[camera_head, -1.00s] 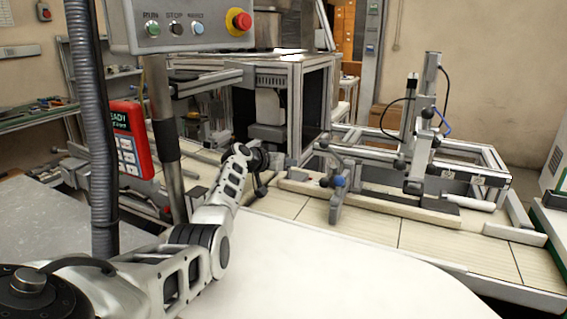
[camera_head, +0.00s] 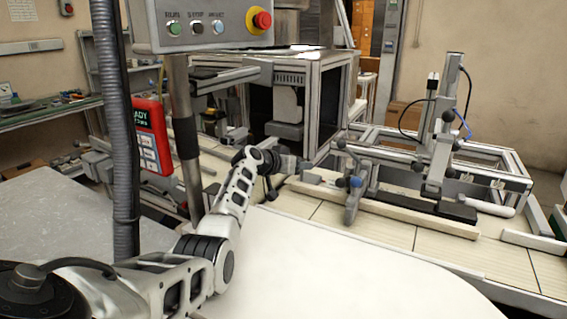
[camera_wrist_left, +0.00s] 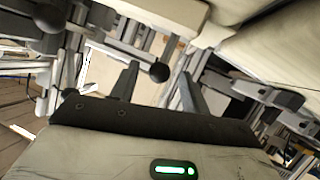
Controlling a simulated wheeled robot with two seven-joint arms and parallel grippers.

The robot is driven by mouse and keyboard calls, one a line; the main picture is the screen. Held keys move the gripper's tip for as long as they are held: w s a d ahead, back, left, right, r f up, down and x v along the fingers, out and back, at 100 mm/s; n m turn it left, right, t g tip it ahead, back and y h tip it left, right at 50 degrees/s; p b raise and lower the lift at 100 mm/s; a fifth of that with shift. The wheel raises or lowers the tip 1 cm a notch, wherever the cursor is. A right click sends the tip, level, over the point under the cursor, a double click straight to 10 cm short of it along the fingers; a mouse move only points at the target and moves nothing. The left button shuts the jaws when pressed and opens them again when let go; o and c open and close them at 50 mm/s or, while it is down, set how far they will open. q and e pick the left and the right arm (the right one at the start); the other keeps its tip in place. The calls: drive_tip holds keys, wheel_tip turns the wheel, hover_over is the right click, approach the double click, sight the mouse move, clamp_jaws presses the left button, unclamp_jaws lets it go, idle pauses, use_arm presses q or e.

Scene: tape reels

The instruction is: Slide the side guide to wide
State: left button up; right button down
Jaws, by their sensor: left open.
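The side guide seems to be the long pale rail (camera_head: 400,210) over the belt, with a grey bracket (camera_head: 353,205) and a blue knob (camera_head: 355,182) near its left part. My left gripper (camera_head: 303,164) is at the rail's left end, in front of the machine's opening. In the left wrist view my left gripper (camera_wrist_left: 158,82) is open, one finger on each side of a black ball knob (camera_wrist_left: 159,72). I cannot tell whether the fingers touch it. A pale rail (camera_wrist_left: 175,12) runs above that knob. My right gripper is not in view.
A control box with an emergency stop (camera_head: 262,19) hangs on a post at upper left. A red handheld unit (camera_head: 151,137) hangs beside my arm. A metal frame with an upright actuator (camera_head: 440,150) stands right of the gripper. The white table (camera_head: 330,270) in front is clear.

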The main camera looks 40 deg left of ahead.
use_arm(q)
drive_tip(key=p+v, duration=0.4)
drive_tip(key=v, duration=1.1)
drive_tip(key=shift+s+r, duration=0.15)
drive_tip(key=shift+s, duration=0.1)
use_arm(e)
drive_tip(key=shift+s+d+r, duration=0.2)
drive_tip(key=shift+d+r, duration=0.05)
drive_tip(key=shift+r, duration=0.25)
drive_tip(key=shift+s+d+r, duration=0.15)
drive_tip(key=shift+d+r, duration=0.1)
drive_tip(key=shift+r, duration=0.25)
